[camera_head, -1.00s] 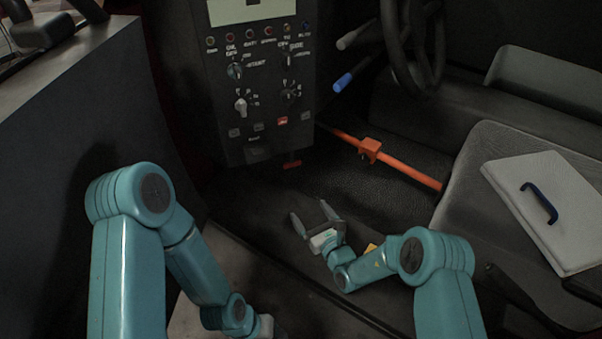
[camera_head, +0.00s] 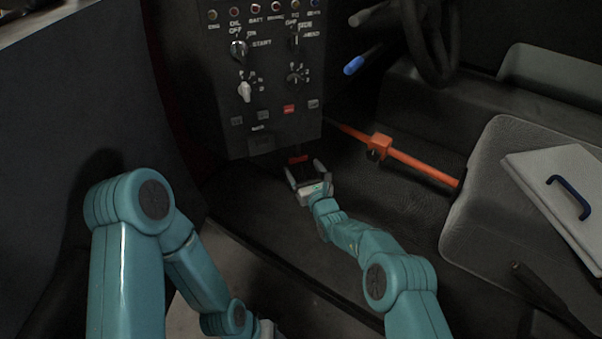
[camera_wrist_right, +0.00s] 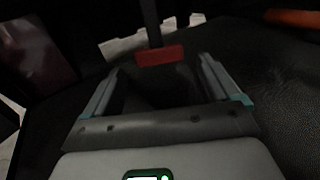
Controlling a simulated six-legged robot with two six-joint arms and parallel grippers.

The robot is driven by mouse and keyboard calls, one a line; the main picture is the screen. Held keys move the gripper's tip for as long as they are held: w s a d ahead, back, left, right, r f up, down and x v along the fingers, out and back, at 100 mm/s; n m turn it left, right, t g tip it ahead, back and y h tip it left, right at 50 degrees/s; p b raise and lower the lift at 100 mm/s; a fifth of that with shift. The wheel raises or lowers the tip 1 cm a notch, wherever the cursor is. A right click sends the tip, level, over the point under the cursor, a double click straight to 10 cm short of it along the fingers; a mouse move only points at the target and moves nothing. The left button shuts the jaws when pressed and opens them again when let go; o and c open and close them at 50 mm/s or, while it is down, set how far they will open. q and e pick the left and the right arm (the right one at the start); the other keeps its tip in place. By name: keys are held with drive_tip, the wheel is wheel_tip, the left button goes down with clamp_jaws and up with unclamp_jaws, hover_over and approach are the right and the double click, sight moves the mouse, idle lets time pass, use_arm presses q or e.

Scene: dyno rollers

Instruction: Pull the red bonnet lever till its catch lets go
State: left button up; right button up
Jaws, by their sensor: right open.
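The red bonnet lever (camera_head: 299,158) hangs on a dark stem below the dark control panel (camera_head: 262,100). My right gripper (camera_head: 304,172) is just in front of it, open and empty, its fingers pointing at the lever. In the right wrist view, the red lever end (camera_wrist_right: 160,55) lies across, near the fingertips and between their lines. The open fingers (camera_wrist_right: 159,70) stand on either side.
An orange bar (camera_head: 420,167) with a block runs to the right of the panel. A seat (camera_head: 475,205) carries a grey board (camera_head: 560,190) with a blue handle. A blue-tipped stalk (camera_head: 354,66) and steering wheel stand above. The dark floor in front is clear.

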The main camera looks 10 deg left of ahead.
use_arm(q)
drive_tip(key=shift+w+a+f+b, duration=0.1)
drive_tip(key=shift+w+f+b, duration=0.05)
drive_tip(key=shift+f+b, duration=0.3)
drive_tip(key=shift+w+a+f+b, duration=0.1)
drive_tip(key=shift+f+b, duration=0.1)
drive_tip(key=shift+f, duration=0.35)
use_arm(e)
drive_tip(key=shift+x, duration=1.05)
